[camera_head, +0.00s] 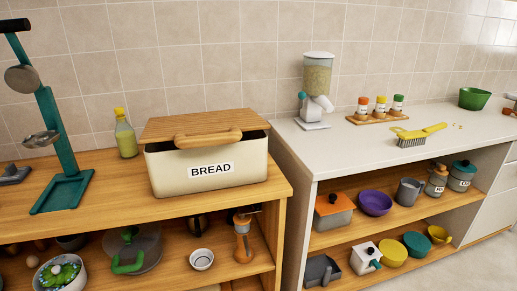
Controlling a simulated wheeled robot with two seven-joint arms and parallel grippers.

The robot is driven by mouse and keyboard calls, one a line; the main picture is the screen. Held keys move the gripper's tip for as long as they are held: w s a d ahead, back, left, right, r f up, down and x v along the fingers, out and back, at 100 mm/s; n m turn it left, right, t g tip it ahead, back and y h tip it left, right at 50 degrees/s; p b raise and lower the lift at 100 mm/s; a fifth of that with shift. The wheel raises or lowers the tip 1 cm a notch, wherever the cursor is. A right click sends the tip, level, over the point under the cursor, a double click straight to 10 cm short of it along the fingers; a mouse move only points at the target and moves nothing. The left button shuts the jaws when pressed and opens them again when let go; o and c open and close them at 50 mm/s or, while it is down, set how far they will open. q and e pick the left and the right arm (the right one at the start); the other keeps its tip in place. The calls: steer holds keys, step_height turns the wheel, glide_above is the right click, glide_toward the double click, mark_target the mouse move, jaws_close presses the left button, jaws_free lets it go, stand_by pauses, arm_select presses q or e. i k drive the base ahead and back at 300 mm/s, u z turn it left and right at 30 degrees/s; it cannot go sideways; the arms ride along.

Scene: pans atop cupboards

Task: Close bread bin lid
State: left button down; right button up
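The bread bin (207,167) is cream with a "BREAD" label and stands on the wooden cupboard top near its right end. A dark gap into the bin shows along the front and right of the opening. A curved wooden handle (197,140) runs along the front of the lid. Neither of my grippers shows in the head view.
A teal stand (63,150) is left of the bin, and a yellow-capped bottle (125,134) is behind it. A higher white counter (350,145) adjoins on the right, with a dispenser (316,85), spice jars (380,106) and a yellow brush (420,134). Shelves below hold bowls and pots.

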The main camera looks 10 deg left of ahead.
mark_target(189, 131)
steer(key=z, duration=0.75)
steer(key=k, duration=1)
steer(key=z, duration=0.95)
steer(key=i, duration=1.35)
steer(key=u, duration=1.3)
steer(key=i, duration=0.75)
steer(key=u, duration=0.8)
